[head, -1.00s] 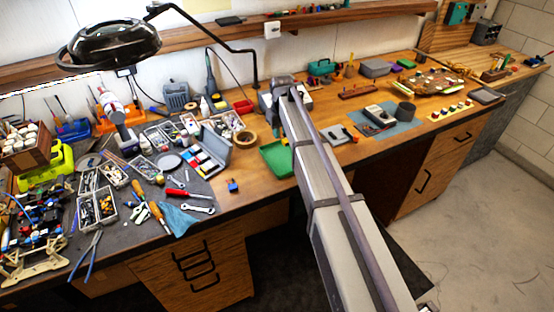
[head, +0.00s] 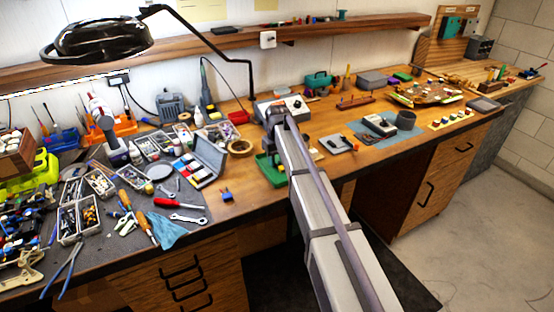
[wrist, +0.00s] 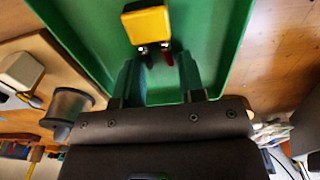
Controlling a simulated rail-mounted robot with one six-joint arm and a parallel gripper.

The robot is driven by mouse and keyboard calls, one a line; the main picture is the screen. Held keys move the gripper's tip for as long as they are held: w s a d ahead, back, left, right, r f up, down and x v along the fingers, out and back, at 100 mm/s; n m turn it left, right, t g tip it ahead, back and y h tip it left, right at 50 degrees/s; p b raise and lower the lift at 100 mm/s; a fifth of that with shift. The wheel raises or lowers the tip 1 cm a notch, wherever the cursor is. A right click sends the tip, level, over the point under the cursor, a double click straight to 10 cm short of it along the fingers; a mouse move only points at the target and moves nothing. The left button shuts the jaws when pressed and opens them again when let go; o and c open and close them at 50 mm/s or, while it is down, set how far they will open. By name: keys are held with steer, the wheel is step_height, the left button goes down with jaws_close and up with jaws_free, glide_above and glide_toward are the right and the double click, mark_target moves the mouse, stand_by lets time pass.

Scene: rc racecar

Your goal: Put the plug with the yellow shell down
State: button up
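The plug with the yellow shell (wrist: 147,25) is in the wrist view, just beyond my fingertips and over the green tray's floor. A short black lead and a short red lead come from it, between the fingers. I cannot tell if it touches the floor. My gripper (wrist: 157,62) is open, its two fingers apart with no contact on the shell visible. The green tray (wrist: 85,22) surrounds the plug; in the head view the tray (head: 268,172) is partly behind my arm. The plug and fingertips are hidden in the head view.
A tape roll (head: 240,147) and an open grey case (head: 209,158) lie left of the tray. A grey power unit (head: 296,106) stands behind my arm. Tools crowd the left bench.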

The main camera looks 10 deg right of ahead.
mark_target(277, 162)
steer(key=shift+o, duration=1.4)
steer(key=shift+r, duration=0.15)
step_height(277, 162, up, 12)
steer(key=p, duration=1.3)
steer(key=s+d+m+b, duration=0.1)
steer(key=s+m, duration=0.2)
steer(key=s, duration=3)
steer(key=shift+d+f, duration=0.2)
steer(key=shift+f, duration=0.05)
